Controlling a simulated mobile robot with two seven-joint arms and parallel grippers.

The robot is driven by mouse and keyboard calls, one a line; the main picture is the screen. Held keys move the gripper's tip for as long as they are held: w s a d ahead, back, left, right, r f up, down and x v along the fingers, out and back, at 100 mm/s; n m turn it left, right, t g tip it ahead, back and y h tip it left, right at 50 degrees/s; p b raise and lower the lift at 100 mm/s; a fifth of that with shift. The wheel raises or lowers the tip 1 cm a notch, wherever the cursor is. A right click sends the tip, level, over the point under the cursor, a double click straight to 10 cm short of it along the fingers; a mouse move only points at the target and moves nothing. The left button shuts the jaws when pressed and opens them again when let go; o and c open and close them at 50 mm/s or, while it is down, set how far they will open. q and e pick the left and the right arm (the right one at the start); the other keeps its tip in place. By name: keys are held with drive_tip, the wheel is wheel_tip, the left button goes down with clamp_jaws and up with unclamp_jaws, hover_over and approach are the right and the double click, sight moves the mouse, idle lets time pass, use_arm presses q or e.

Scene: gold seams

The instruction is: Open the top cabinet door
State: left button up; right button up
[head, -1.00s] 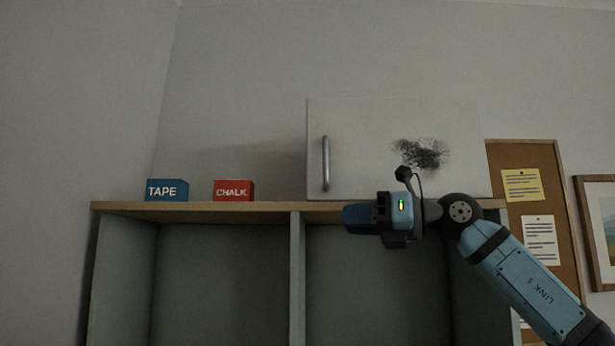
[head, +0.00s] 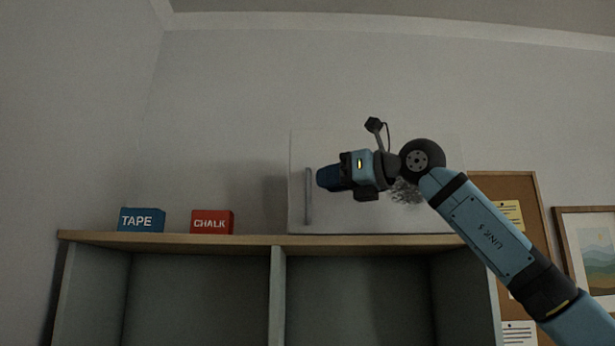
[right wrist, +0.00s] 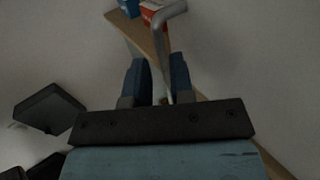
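The top cabinet door (head: 300,150) is a pale, flat white panel above the shelf, and it looks closed. Its grey vertical bar handle (head: 308,196) is near the door's left edge. My right gripper (head: 320,178) is in front of the door, its blue fingers pointing left just beside the handle. In the right wrist view the handle (right wrist: 160,42) runs down into the gap between the two blue fingers (right wrist: 158,72). The fingers stand apart, and I see no clear contact with the bar. My arm hides part of the door and its dark smudge (head: 405,193). My left gripper is out of view.
A blue TAPE box (head: 141,220) and a red CHALK box (head: 212,222) stand on the wooden shelf top (head: 180,239), left of the cabinet. A corkboard (head: 490,188) and a framed picture (head: 588,240) hang at right. The wall left of the door is clear.

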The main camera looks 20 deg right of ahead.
sight(309, 216)
drive_tip(key=p+x, duration=0.1)
drive_tip(key=x, duration=0.4)
drive_tip(key=shift+w+a, duration=0.1)
clamp_jaws()
